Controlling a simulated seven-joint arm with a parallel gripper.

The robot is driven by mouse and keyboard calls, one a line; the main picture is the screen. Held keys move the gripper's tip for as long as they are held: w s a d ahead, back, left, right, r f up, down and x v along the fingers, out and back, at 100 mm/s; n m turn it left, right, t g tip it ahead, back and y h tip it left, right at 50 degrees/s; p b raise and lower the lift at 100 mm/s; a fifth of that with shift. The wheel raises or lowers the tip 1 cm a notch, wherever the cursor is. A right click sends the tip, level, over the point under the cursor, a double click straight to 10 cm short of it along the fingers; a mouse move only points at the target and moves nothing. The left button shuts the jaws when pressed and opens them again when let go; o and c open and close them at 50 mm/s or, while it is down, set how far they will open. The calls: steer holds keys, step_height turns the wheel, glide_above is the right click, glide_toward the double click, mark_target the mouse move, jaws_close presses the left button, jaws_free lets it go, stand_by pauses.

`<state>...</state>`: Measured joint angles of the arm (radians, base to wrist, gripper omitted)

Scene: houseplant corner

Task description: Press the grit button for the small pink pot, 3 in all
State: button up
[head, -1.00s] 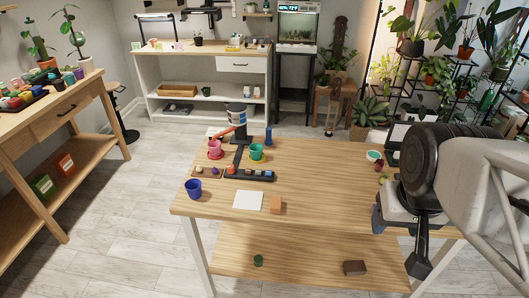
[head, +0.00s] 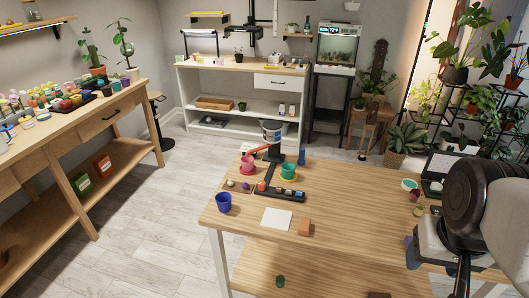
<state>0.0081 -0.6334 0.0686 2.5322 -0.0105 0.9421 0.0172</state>
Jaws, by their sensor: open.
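The small pink pot (head: 248,164) stands upright on a saucer near the table's far left corner. Beside it, right, a green pot (head: 288,171) stands on a yellowish saucer. A white-and-blue container (head: 272,132) sits on a dark stand behind them, with an orange-red part reaching toward the pink pot. A dark strip (head: 293,196) in front carries several small coloured pieces; which is the grit button is too small to tell. The pot's contents are not clear. My gripper (head: 462,285) is at the lower right, open, far from the pots, its tips cut off by the frame.
A blue cylinder (head: 301,156) stands behind the green pot. The table's middle (head: 360,205) is clear. Small items crowd the right end.

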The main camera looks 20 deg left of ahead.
steer(key=shift+c, duration=0.2)
jaws_close()
stand_by(1.5)
